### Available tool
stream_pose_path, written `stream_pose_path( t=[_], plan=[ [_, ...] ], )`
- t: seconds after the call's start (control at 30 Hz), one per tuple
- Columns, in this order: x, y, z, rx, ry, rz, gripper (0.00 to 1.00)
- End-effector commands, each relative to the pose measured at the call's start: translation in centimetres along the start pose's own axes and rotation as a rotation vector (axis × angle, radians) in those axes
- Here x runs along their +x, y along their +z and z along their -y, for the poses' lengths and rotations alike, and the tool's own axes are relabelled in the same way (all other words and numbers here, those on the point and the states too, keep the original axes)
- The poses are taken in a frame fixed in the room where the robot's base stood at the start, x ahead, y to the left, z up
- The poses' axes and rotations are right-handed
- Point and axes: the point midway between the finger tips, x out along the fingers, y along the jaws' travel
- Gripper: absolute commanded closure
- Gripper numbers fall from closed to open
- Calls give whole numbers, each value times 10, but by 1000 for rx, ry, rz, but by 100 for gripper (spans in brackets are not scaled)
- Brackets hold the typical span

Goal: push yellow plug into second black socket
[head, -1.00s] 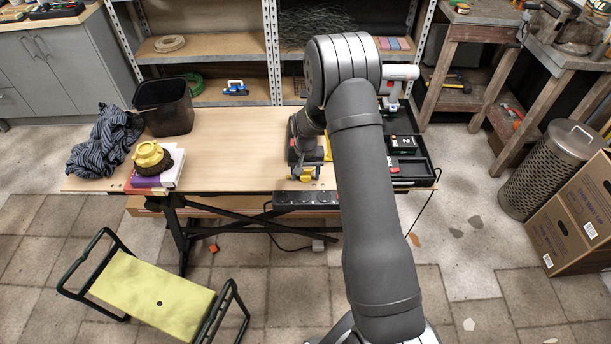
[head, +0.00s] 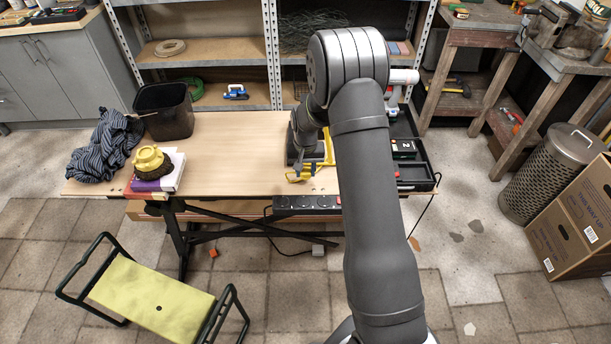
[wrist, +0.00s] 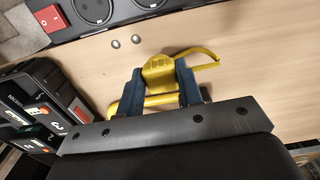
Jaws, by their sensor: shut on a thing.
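The yellow plug (wrist: 160,72) is between the two blue fingers of my gripper (wrist: 162,85) in the wrist view, held over the wooden bench top. Its yellow cord (wrist: 203,51) loops to the right, and more yellow shows behind the fingers. In the head view my gripper (head: 304,168) is near the bench's front edge, with yellow showing at its tip. The black socket strip (head: 299,203) runs along that edge. Two round black sockets (wrist: 93,9) and (wrist: 151,3) show partly at the top of the wrist view, apart from the plug.
A red switch (wrist: 46,18) sits on the strip, left of the sockets. A black tray (head: 417,178) with boxed items is at the bench's right. A black bin (head: 165,110), striped cloth (head: 103,145) and books (head: 160,180) stand at the left. The bench's middle is clear.

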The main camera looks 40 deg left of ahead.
Motion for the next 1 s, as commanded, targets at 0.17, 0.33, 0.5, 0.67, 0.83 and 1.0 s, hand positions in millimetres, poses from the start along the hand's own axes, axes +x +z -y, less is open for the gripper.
stream_pose_path(
  t=[0.17, 0.33, 0.5, 0.67, 0.83, 1.0],
  plan=[
    [-27, 14, -35, 6, 0, -1, 87],
    [-49, 28, -70, 5, 0, -1, 87],
    [-65, 38, -94, 3, 0, -1, 87],
    [-72, 44, -106, 2, 0, 0, 87],
    [-73, 45, -108, 0, 0, 1, 87],
    [-73, 45, -108, 0, 0, 1, 87]
  ],
)
